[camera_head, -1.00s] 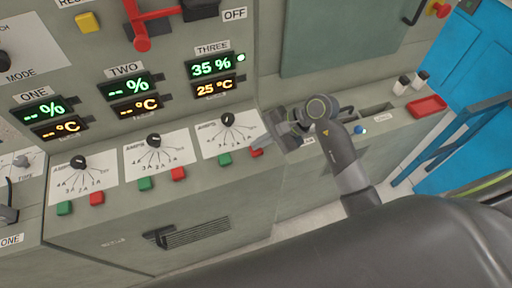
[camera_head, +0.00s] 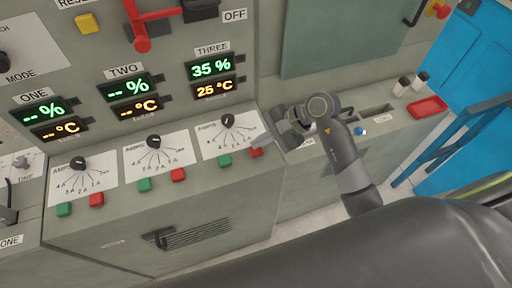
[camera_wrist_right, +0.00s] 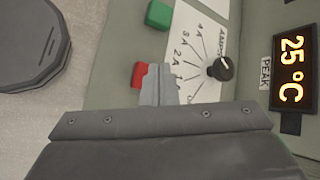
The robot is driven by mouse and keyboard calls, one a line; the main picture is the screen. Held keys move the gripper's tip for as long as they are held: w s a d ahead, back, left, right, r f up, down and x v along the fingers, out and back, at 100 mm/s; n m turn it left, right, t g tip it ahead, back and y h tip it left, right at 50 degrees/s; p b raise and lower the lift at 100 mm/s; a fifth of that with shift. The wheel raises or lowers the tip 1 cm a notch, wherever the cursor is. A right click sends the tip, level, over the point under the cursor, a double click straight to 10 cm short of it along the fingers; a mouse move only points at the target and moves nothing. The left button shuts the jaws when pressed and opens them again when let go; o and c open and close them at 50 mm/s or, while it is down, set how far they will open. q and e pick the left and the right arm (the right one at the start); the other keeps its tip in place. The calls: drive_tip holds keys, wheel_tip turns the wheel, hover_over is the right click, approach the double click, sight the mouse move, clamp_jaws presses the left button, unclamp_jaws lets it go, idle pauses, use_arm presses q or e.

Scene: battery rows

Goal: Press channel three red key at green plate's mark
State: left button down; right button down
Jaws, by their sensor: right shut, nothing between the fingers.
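The channel three red key (camera_head: 256,153) sits on the sloped panel edge, right of the green key (camera_head: 225,160) and below the THREE dial plate (camera_head: 223,140). It also shows in the right wrist view (camera_wrist_right: 138,75), partly hidden by my fingertips. My right gripper (camera_head: 263,139) is shut and empty, its tips just above and beside the red key; whether they touch it I cannot tell. The THREE displays read green 35 % (camera_head: 211,66) and orange 25 °C (camera_head: 214,90). My left gripper is not in view.
Channels ONE and TWO have their own red keys (camera_head: 96,199) (camera_head: 178,174) to the left, with dashes on their displays. Right of my gripper are a ledge with a blue knob (camera_head: 360,130), a red tray (camera_head: 427,107) and small bottles (camera_head: 401,85).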

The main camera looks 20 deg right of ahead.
sight(260, 149)
drive_tip(key=shift+r, duration=0.15)
drive_tip(key=shift+r+p, duration=1)
drive_tip(key=shift+r, duration=1.55)
